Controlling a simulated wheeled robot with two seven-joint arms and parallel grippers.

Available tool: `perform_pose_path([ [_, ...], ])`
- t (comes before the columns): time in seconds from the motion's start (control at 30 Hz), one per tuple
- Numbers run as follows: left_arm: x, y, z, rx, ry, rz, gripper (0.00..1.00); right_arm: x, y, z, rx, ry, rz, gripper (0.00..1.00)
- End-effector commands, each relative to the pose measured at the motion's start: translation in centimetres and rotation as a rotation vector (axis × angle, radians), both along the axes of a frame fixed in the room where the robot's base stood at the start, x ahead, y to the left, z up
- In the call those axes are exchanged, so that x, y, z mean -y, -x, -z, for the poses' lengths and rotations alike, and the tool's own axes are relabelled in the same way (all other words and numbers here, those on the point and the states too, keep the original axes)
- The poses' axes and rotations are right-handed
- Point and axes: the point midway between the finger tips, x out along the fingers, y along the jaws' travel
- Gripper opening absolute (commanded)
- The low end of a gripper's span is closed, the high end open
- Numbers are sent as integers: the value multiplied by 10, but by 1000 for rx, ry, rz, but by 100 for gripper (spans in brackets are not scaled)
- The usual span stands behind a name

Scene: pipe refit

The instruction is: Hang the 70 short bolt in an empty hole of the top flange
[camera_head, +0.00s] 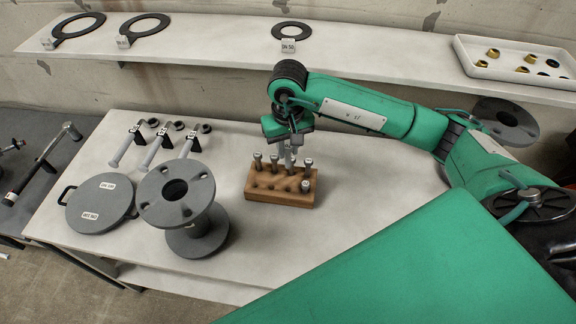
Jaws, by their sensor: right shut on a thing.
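My right gripper (291,140) is over the wooden bolt block (283,192), pointing down, shut on a bolt (289,158) at the block's back row. I cannot tell whether the bolt's lower end is still in the block. Several other bolts stand upright in the block. The grey flanged pipe piece stands left of the block; its top flange (157,205) is a round disc with a central bore and small holes around it. The number on the bolt is too small to read. My left gripper is not in view.
A round grey cover (101,203) with labels lies left of the pipe piece. A shelf (215,47) with rings and a white tray (515,62) runs behind the table. Clear tabletop lies right of the block.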

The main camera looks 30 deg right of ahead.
Motion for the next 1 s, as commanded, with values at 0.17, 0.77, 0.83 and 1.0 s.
perform_pose_path([
  [0.17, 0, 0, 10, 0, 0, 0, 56, 0, -1, -26, 3, 0, 0, 0],
  [0.77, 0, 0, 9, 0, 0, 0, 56, 0, 0, -64, 0, 0, 0, 0],
  [0.83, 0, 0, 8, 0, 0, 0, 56, 0, 0, -68, 1, 0, 0, 0],
  [1.0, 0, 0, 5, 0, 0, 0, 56, 0, 0, -76, 1, 0, 0, 0],
])
